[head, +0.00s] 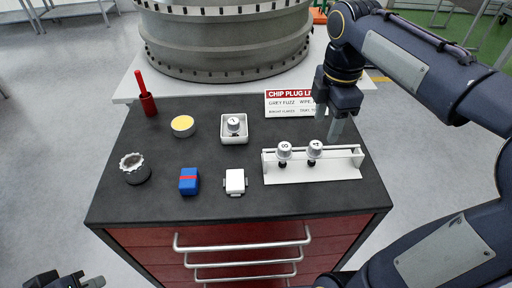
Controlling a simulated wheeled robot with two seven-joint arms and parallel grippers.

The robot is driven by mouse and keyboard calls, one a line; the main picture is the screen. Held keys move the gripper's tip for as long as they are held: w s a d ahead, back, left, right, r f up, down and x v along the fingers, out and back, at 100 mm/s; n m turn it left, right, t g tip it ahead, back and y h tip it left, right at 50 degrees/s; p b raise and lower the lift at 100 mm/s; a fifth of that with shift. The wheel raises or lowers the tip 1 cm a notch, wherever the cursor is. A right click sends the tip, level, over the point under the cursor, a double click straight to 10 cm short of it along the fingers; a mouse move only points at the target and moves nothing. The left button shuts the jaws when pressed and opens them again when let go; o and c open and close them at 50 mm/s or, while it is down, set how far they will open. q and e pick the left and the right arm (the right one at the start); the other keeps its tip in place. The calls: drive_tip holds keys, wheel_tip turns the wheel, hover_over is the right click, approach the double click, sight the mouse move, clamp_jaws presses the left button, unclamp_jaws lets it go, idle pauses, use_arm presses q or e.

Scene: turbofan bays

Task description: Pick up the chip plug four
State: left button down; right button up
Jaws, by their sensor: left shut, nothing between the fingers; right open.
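The chip plug four (315,148) has a grey-white cap marked 4 and stands upright at the white rack (334,173). A second plug (284,150), its number hard to read, stands to its left in the same rack. A third plug (233,124) sits in a small white square tray (234,137). My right gripper (329,128) is open, pointing down just above and behind plug four, and holds nothing. My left gripper (88,281) is shut and empty, low at the left, off the cabinet.
On the black cabinet top (215,208) are a yellow-topped tin (183,126), a red brush (147,98), a dark knob-like jar (135,169), a blue block (189,181) and a white box (235,181). A sign (290,102) stands behind the rack. A large metal ring (225,45) is behind.

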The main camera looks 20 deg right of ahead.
sight(316, 144)
drive_tip(key=shift+w+a+n, duration=0.25)
drive_tip(key=shift+w+n, duration=0.25)
drive_tip(key=shift+w, duration=0.25)
drive_tip(key=shift+w+f, duration=0.1)
drive_tip(key=shift+f, duration=0.15)
drive_tip(key=f, duration=0.7)
drive_tip(key=shift+s+f, duration=0.1)
drive_tip(key=shift+s, duration=0.2)
use_arm(q)
drive_tip(key=shift+s+a+r, duration=0.1)
drive_tip(key=shift+a, duration=0.35)
